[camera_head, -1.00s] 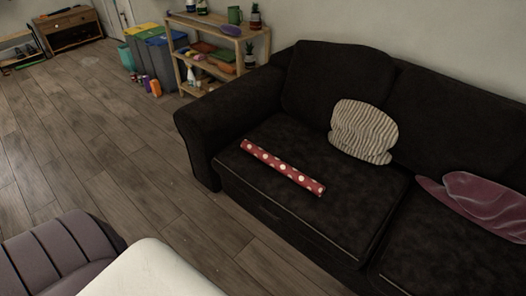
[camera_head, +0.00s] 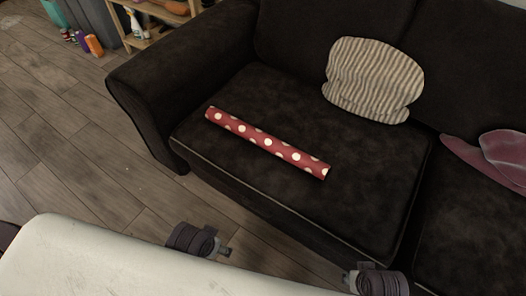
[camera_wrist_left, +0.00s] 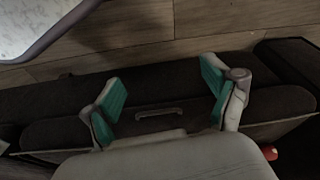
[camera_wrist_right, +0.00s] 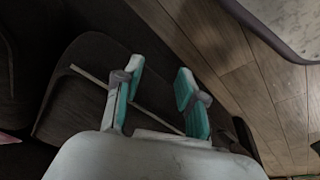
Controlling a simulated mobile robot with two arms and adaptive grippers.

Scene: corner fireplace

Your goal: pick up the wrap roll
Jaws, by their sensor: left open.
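The wrap roll (camera_head: 265,142) is a long red tube with pale dots. It lies slantwise on the seat of the dark sofa (camera_head: 290,205), in the middle of the head view. A small red patch, probably its end, shows at the lower right of the left wrist view (camera_wrist_left: 270,153). My left gripper (camera_wrist_left: 161,75) is open and empty. In the head view it is at the bottom, short of the sofa's front and apart from the roll. My right gripper (camera_wrist_right: 161,70) is also open and empty, near the sofa's front, to the right of the roll.
A striped cushion (camera_head: 372,82) leans behind the roll, and a mauve cushion (camera_head: 500,158) lies at the right. The sofa's armrest (camera_head: 180,75) rises at the left. A pale, rimmed tabletop (camera_wrist_right: 290,22) shows in the right wrist view. Bare floor (camera_head: 75,150) lies left.

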